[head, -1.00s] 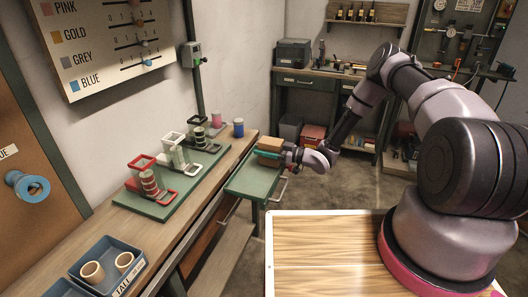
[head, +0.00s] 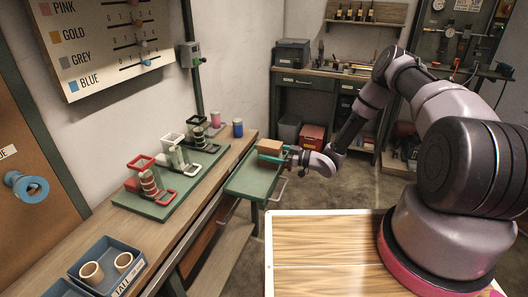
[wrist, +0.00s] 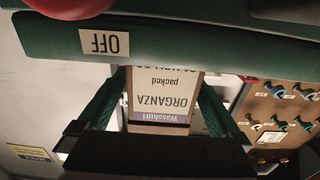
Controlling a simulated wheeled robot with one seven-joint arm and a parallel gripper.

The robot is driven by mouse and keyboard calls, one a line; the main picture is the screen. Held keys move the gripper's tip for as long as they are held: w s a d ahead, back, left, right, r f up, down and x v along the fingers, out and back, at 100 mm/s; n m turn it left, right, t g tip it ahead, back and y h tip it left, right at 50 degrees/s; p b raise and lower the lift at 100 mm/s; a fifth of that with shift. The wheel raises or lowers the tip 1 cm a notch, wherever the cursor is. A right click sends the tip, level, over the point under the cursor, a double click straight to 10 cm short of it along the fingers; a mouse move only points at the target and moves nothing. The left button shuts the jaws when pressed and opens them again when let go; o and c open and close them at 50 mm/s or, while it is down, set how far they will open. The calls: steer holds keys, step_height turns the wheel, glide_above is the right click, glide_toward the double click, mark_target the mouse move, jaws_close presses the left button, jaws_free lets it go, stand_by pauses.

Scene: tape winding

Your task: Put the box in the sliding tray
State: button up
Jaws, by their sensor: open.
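A small brown box (head: 270,146) is at the far end of the green sliding tray (head: 252,187), which is pulled out from the bench. I cannot tell whether the box rests fully on the tray floor. My gripper (head: 268,156) is at the box, its teal fingers low beside it. In the wrist view, the box's printed face (wrist: 163,98) shows upside down between the two green fingers. The fingers look spread, with the box between them; the exact gaps are unclear. The box's far side is hidden.
A green bar labelled OFF (wrist: 150,40) crosses the top of the wrist view. Coloured holders stand on a green board (head: 175,180) on the bench. Blue bins (head: 108,265) are nearer. Pink and blue spools (head: 238,129) stand near the tray.

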steer(key=v, duration=0.9)
steer(key=shift+s+d+r, duration=0.1)
steer(key=w+d+r+m+t+h, duration=0.1)
steer(key=w+d+r+h, duration=0.4)
steer(key=w+r, duration=0.3)
steer(key=w+d+r+m+t+h, duration=0.1)
steer(key=d+r+m+h, duration=0.35)
steer(key=r, duration=0.65)
steer(key=w+d+r+m+t+h, duration=0.1)
steer(key=d+r+m+t+h, duration=0.1)
steer(key=d+r+h, duration=0.65)
steer(key=s+d+r+m+g, duration=0.15)
steer(key=s+r+m, duration=0.55)
steer(key=s+r, duration=1.1)
steer(key=s+a+r+m+g+y, duration=0.1)
steer(key=s+a+m, duration=0.1)
steer(key=s, duration=0.7)
steer(key=s+a+r+m+y, duration=0.1)
steer(key=s+a+r+y, duration=0.1)
steer(key=s, duration=0.8)
steer(key=shift+s+a+m+g, duration=0.25)
steer(key=shift+a+m+g, duration=0.1)
steer(key=shift+a, duration=0.4)
